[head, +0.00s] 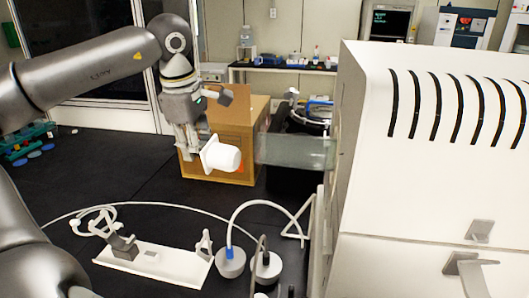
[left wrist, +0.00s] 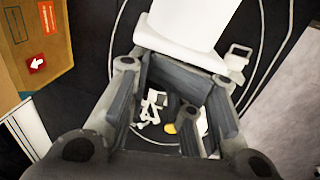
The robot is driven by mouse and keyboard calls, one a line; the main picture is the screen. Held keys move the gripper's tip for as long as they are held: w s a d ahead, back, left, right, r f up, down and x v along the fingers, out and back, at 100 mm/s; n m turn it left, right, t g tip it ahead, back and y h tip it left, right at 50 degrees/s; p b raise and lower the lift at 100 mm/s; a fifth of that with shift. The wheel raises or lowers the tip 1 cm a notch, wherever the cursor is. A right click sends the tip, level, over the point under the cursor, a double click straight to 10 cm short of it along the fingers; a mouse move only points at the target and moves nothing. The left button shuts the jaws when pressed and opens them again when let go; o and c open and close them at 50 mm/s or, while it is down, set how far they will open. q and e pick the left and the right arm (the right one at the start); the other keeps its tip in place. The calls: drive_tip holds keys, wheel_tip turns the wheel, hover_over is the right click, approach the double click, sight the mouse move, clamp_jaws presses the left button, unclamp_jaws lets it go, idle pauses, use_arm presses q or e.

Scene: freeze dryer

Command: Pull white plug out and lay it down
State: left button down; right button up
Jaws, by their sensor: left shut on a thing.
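The white plug (head: 222,155) is a stubby white piece with a wide flange on its left and a rounded narrower end pointing right. My left gripper (head: 192,150) is shut on its flange side and holds it in the air. The plug is left of a clear cylinder (head: 295,151) on the side of the white freeze dryer (head: 385,200), with a small gap between them in the picture. In the left wrist view the plug (left wrist: 185,28) shows beyond the fingertips (left wrist: 175,72); the exact contact is partly hidden. My right gripper is not in view.
A cardboard box (head: 215,130) stands behind the plug. Below are a long white tray (head: 165,268) with small fittings, two round grey-white pieces (head: 231,262) with blue and dark connectors, and a looping white hose (head: 165,203). Dark surface (head: 75,175) at left is mostly clear.

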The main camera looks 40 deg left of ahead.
use_arm(q)
drive_tip(key=s+b, duration=0.5)
drive_tip(key=s, duration=0.1)
drive_tip(key=shift+s+d, duration=0.15)
